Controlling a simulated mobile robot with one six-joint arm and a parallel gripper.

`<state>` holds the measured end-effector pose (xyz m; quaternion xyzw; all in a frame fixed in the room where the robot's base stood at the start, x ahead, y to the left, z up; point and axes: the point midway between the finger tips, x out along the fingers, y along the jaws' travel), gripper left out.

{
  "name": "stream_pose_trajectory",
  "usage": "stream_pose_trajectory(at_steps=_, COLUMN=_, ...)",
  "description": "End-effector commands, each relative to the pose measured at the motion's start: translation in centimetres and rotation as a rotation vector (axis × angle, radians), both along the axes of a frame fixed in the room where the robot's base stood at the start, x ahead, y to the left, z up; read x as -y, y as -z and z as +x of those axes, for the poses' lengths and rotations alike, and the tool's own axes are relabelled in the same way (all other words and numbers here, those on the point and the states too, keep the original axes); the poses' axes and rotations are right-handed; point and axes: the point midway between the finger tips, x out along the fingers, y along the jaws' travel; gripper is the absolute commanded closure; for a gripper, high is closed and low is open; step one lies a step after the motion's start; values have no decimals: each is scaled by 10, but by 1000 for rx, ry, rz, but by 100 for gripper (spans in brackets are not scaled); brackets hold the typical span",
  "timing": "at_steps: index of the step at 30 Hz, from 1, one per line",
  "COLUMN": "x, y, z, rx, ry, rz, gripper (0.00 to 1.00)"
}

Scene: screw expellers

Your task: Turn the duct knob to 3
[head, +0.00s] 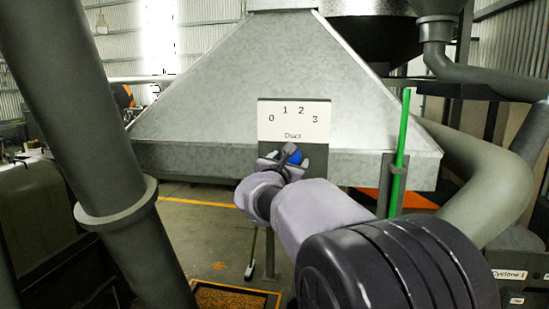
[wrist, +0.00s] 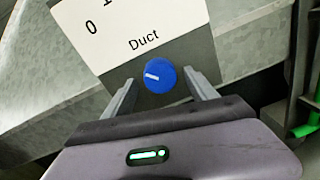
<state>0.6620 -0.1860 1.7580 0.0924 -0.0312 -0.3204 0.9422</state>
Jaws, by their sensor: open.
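The blue duct knob (wrist: 158,77) sits on a dark plate below a white label (wrist: 125,30). A short white line on its face lies toward the left, roughly the 0 side of the label. In the head view the label (head: 294,121) reads 0, 1, 2, 3 and "Duct", and the knob (head: 296,157) is partly hidden by my gripper. My gripper (wrist: 161,88) is open, with one finger on each side of the knob and visible gaps between. I cannot tell how far the fingertips reach along its depth.
The large metal duct hood (head: 235,75) fills the background. A green upright bar (head: 401,150) stands to the right of the plate. A thick grey pipe (head: 85,120) crosses the left, and another (head: 490,190) curves at the right. Some floor shows below the hood.

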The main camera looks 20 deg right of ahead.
Motion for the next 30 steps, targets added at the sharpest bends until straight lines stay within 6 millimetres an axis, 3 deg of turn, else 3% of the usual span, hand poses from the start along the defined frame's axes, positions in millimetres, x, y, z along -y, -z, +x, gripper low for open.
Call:
stream_pose_trajectory(at_steps=7, x=1, y=0, z=1, rx=1, ry=0, rz=1, gripper=36)
stream_pose_trajectory(at_steps=16, x=0, y=0, z=0, rx=0, ry=1, rz=1, gripper=95)
stream_pose_trajectory(at_steps=30, x=0, y=3, z=0, rx=82, ry=1, rz=115, gripper=96)
